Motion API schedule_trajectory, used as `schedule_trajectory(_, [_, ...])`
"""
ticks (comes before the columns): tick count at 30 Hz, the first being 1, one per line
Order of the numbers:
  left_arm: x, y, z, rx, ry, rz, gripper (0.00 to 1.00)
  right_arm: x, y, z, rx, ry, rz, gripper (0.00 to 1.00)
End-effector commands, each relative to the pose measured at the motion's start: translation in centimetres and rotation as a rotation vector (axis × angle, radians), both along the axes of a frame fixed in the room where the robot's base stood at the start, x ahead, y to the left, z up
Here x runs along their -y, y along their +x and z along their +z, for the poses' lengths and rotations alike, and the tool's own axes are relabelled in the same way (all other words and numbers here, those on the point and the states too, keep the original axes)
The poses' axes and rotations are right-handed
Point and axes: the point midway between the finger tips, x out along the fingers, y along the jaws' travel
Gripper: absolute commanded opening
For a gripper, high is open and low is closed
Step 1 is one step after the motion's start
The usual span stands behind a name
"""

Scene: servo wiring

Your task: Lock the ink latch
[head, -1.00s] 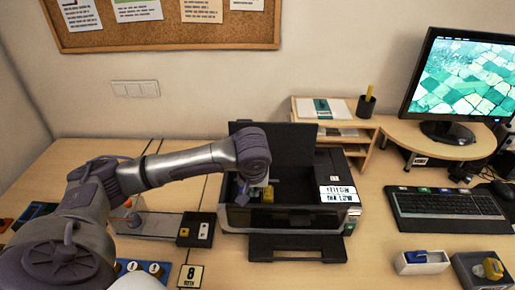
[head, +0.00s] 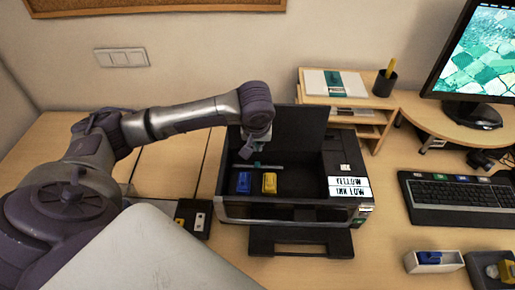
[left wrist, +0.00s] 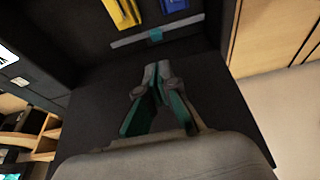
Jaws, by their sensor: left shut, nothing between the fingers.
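The black printer (head: 290,211) stands on the desk with its lid (head: 308,129) raised. A blue cartridge (head: 244,182) and a yellow cartridge (head: 269,183) sit side by side in its open bay. The ink latch, a thin grey bar (head: 272,167) with a teal tab, lies behind them; the bar also shows in the left wrist view (left wrist: 185,28), with its teal tab (left wrist: 155,36). My left gripper (head: 254,153) points down at the back of the bay. In the left wrist view its fingertips (left wrist: 157,68) are together and empty, apart from the tab. My right gripper is out of view.
The printer's label reads "YELLOW INK LOW" (head: 349,187). The front output tray (head: 300,242) sticks out. A wooden shelf (head: 361,132) stands behind right, a keyboard (head: 452,205) to the right. A white holder (head: 434,262) with a blue piece and a dark tray (head: 480,275) lie front right.

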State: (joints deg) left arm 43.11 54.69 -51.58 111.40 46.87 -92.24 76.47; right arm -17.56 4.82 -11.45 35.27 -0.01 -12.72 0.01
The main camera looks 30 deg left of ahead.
Motion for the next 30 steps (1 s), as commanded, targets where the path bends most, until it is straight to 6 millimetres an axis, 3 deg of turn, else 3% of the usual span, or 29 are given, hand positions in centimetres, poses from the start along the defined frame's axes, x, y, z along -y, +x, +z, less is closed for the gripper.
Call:
schedule_trajectory(6, [-0.7, 1.0, -3.6, -0.005, 0.002, 0.001, 0.00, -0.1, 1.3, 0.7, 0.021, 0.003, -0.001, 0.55])
schedule_trajectory(15, [-1.4, 2.3, -7.7, -0.002, 0.001, -0.001, 0.00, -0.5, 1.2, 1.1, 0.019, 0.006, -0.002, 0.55])
schedule_trajectory(30, [-1.5, 2.3, -8.4, -0.001, 0.000, -0.002, 0.00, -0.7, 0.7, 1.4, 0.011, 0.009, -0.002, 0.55])
